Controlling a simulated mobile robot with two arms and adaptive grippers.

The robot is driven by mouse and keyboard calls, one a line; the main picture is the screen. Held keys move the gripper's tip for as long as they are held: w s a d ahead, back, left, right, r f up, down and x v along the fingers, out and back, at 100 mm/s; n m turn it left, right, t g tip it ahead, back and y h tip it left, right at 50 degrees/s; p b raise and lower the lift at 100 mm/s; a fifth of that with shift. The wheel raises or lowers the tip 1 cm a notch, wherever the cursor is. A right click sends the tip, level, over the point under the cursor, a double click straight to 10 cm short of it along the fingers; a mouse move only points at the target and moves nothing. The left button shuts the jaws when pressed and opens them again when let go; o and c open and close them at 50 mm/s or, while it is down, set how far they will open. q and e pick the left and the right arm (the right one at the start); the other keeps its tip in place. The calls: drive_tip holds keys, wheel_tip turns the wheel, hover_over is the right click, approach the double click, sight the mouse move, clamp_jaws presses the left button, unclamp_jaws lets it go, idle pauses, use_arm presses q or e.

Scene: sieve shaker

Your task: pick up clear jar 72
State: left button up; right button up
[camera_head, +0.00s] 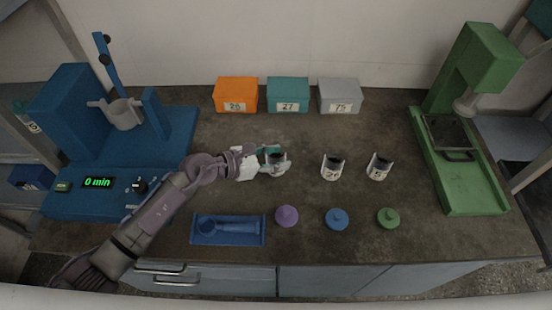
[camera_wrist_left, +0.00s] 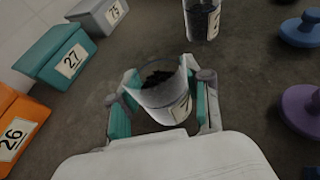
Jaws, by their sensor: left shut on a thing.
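My left gripper (camera_head: 270,159) is shut on a clear jar (camera_head: 279,166) with dark grains inside. In the left wrist view the jar (camera_wrist_left: 164,92) stands between the two teal-padded fingers of the left gripper (camera_wrist_left: 163,105), with a white label partly turned away; its number cannot be fully read. It looks upright or slightly tilted; I cannot tell whether it touches the table. Two similar jars stand to its right, a middle jar (camera_head: 332,168) and a right jar (camera_head: 379,168). My right gripper is not seen.
Orange box 26 (camera_head: 236,92), teal box 27 (camera_head: 288,92) and grey box 75 (camera_head: 340,94) stand at the back. Purple (camera_head: 287,216), blue (camera_head: 337,218) and green (camera_head: 388,218) lids lie in front. A blue tray (camera_head: 197,240) is front left. A blue machine (camera_head: 72,140) and green press (camera_head: 488,60) flank the table.

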sight(284, 150)
use_arm(q)
drive_tip(key=r, duration=0.2)
drive_tip(key=d+r, duration=0.1)
drive_tip(key=r, duration=0.1)
drive_tip(key=shift+s+r, duration=0.1)
drive_tip(key=shift+s, duration=0.1)
drive_tip(key=s+d+r, duration=0.4)
drive_tip(key=d+r, duration=0.2)
drive_tip(key=d, duration=0.3)
drive_tip(key=w+a+f+b, duration=0.1)
drive_tip(key=a, duration=0.2)
drive_tip(key=w+a+f+b, duration=0.2)
drive_tip(key=a, duration=0.1)
drive_tip(key=w+a+f+b, duration=0.1)
drive_tip(key=a+f+b, duration=0.1)
drive_tip(key=a, duration=0.2)
drive_tip(key=shift+w+a+f, duration=0.1)
drive_tip(key=shift+w, duration=0.1)
drive_tip(key=shift+f+b, duration=0.85)
drive_tip(key=shift+f, duration=0.05)
drive_tip(key=shift+f+b, duration=0.35)
drive_tip(key=shift+f, duration=0.1)
